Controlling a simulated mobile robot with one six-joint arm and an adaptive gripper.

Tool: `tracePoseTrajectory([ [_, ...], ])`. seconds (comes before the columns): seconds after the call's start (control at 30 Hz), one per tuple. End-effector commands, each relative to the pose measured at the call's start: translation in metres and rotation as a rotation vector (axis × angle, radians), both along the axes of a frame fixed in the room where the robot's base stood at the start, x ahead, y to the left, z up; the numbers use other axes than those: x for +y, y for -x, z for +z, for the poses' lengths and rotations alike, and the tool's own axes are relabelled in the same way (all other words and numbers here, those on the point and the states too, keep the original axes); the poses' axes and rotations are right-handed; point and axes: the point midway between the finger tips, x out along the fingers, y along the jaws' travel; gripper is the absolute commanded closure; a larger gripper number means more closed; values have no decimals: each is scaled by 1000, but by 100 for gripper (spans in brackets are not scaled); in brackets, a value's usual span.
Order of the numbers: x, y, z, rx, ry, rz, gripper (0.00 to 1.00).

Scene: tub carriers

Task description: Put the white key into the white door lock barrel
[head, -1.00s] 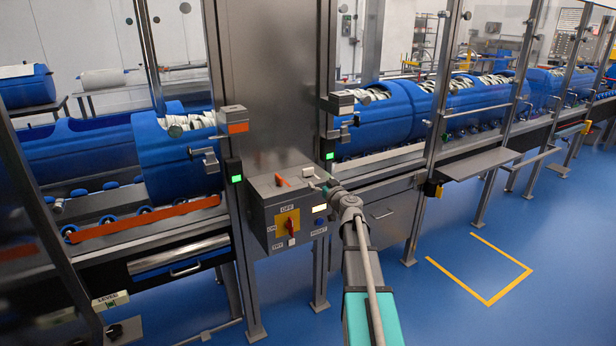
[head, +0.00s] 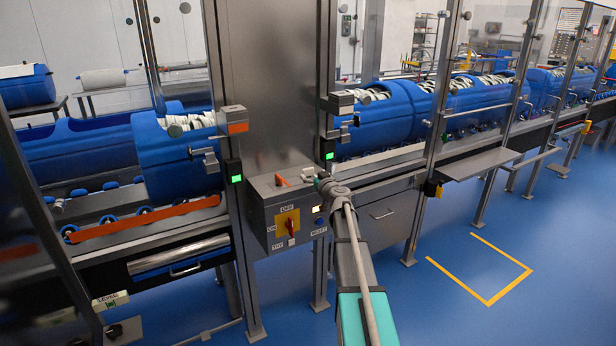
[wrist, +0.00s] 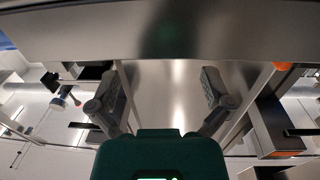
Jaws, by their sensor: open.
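My gripper (wrist: 161,82) is open and empty in the wrist view, its two grey fingers spread in front of a bare metal surface. In the head view, the end of my arm is beside the right top edge of the grey control box. A small white piece (head: 308,171), which may be the white key, is on the box top, just left of my gripper (head: 323,178). A grey-white lock block (head: 341,99) sits on the right post; I cannot make out its barrel. Neither the key nor the barrel can be told in the wrist view.
The control box (head: 262,235) carries a red switch (head: 291,227) and an orange piece (head: 281,180) on top. An orange-faced lock block (head: 237,120) is on the left post. A steel column (head: 270,80) stands behind the box. Blue floor (head: 430,315) is clear at right.

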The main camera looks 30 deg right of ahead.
Motion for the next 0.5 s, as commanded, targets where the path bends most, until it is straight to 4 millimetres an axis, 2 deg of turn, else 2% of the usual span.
tracePoseTrajectory([
  [0.3,-2,-38,-1,0,0,1,0],
  [0.5,-2,-45,-1,0,0,0,0],
])
